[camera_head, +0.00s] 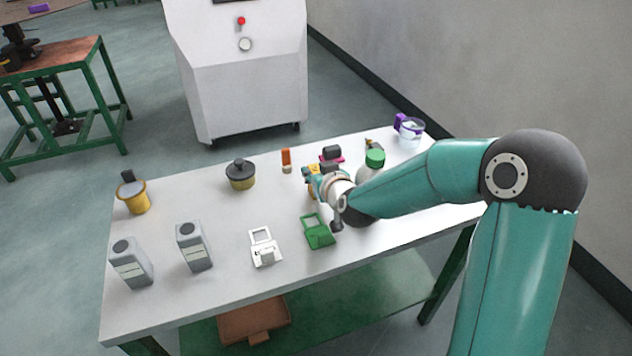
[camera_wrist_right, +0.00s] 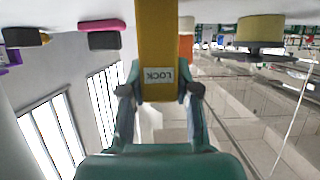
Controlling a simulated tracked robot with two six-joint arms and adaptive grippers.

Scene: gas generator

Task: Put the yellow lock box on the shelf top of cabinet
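The yellow lock box (camera_wrist_right: 157,35) runs down from the top edge of the right wrist view, its LOCK label upside down. My right gripper (camera_wrist_right: 159,82) has a finger on each side of it, and the fingertips appear to press on its sides. In the head view my right gripper (camera_head: 318,178) is over the back right part of the table and mostly hides the box. I cannot tell whether the box touches the table. My left gripper is not in view. No shelf top that I can clearly identify as the cabinet's shows.
The white table (camera_head: 200,290) holds grey canisters (camera_head: 194,246), a yellow pot (camera_head: 240,174), a green padlock-shaped piece (camera_head: 318,233), a white one (camera_head: 264,248) and a green-capped bottle (camera_head: 374,160). A tall pale cabinet-like machine (camera_head: 240,90) stands behind. A wall is at right.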

